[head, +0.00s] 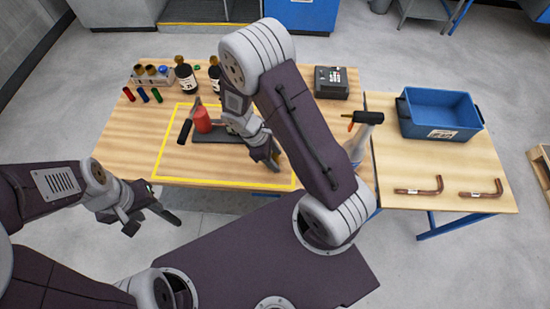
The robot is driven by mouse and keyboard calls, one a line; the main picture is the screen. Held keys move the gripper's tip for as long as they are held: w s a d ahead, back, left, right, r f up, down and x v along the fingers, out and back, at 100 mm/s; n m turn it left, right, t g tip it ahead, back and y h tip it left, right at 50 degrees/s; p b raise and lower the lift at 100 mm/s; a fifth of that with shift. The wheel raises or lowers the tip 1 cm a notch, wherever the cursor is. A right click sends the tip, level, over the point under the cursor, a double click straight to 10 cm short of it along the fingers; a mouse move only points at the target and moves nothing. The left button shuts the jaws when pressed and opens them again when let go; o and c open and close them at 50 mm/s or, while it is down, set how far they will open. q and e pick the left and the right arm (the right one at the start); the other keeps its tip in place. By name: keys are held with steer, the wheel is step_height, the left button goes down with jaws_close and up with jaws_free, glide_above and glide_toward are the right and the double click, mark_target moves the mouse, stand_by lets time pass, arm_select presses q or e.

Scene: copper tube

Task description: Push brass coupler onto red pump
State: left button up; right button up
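The red pump (202,120) stands on a dark base plate (208,138) inside a yellow outline on the wooden table, with a dark handle to its left. My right arm crosses over the table. Its gripper (272,160) is low over the table at the right of the plate, near the yellow line. I cannot tell whether it is open or what is between its fingers. I cannot surely make out the brass coupler; brass-coloured round pieces (151,70) sit in a rack at the back left. My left gripper (148,222) is open and empty in front of the table.
Red, green (143,95) and blue small cylinders lie at the left. Dark bottles (185,76) stand behind the pump. A black box (331,82), spray bottle (362,135), blue bin (440,113) and two copper tubes (420,187) are to the right. The table's front left is clear.

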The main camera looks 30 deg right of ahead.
mark_target(277, 158)
jaws_close()
steer(key=shift+r, duration=0.45)
steer(key=r, duration=0.3)
steer(key=shift+s+d+r, duration=0.2)
steer(key=shift+s+r, duration=0.2)
steer(key=s+d+r, duration=0.4)
steer(key=s+r, duration=0.2)
steer(key=s, duration=0.4)
steer(key=shift+r+b, duration=0.15)
steer(key=shift+b, duration=0.2)
steer(key=shift+d, duration=0.1)
